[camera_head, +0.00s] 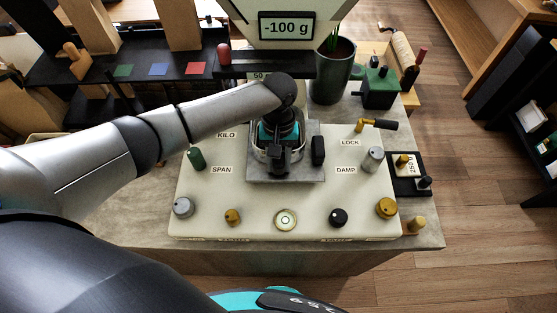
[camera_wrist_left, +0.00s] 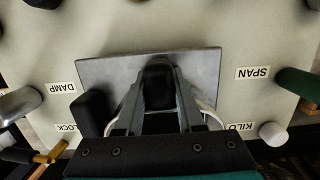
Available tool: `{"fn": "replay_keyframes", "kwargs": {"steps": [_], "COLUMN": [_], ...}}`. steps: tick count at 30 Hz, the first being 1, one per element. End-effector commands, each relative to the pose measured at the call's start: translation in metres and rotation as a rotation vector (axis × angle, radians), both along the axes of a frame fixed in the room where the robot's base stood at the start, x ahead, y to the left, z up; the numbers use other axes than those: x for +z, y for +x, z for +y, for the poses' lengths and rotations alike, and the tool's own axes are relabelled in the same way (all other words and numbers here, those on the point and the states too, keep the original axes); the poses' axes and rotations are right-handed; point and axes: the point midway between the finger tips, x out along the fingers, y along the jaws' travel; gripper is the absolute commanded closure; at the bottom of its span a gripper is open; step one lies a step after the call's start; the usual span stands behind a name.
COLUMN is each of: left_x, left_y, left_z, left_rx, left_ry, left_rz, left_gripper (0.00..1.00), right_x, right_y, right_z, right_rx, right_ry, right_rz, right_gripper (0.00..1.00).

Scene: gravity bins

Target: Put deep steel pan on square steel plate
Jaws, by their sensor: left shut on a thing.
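The square steel plate (camera_head: 301,174) lies on the pale panel in the middle of the bench; it also shows in the left wrist view (camera_wrist_left: 105,70). My left gripper (camera_head: 277,158) reaches down over the plate and is shut. It also shows in the left wrist view (camera_wrist_left: 160,85). Curved rim parts of the deep steel pan (camera_wrist_left: 209,108) show on both sides of the fingers. Most of the pan is hidden by the gripper. I cannot tell whether the pan touches the plate. My right gripper is not in view.
A black block (camera_head: 318,150) stands at the plate's right side. Several knobs surround the plate, including a green one (camera_head: 196,158) and a brass lever (camera_head: 376,125). A display reading -100 g (camera_head: 287,27) stands behind. A dark green pot (camera_head: 332,75) is at the back right.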

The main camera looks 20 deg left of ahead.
Motion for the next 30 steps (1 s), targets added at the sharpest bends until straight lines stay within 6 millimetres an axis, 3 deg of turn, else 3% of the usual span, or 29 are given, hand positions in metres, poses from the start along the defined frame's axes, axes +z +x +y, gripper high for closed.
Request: {"fn": "replay_keyframes", "kwargs": {"steps": [3,4,12,25,30], "left_x": [-0.002,-0.002,-0.002,-0.001,0.014], "left_y": [0.000,0.000,0.000,0.000,0.003], "left_z": [0.000,0.000,0.000,0.000,0.000], "left_rx": [0.000,0.000,0.000,0.000,0.000], "left_ry": [-0.001,-0.001,-0.001,0.000,-0.002], "left_rz": [0.000,0.000,0.000,0.000,-0.003], "left_gripper": [1.00,0.61,0.31,0.28,0.28], "right_x": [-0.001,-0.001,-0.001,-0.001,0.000], "right_y": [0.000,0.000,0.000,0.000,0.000], "right_z": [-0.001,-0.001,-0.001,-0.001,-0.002], "right_rx": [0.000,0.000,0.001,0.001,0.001], "right_ry": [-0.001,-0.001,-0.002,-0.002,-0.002], "right_rz": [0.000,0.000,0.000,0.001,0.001], "right_gripper": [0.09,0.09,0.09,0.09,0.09]}}
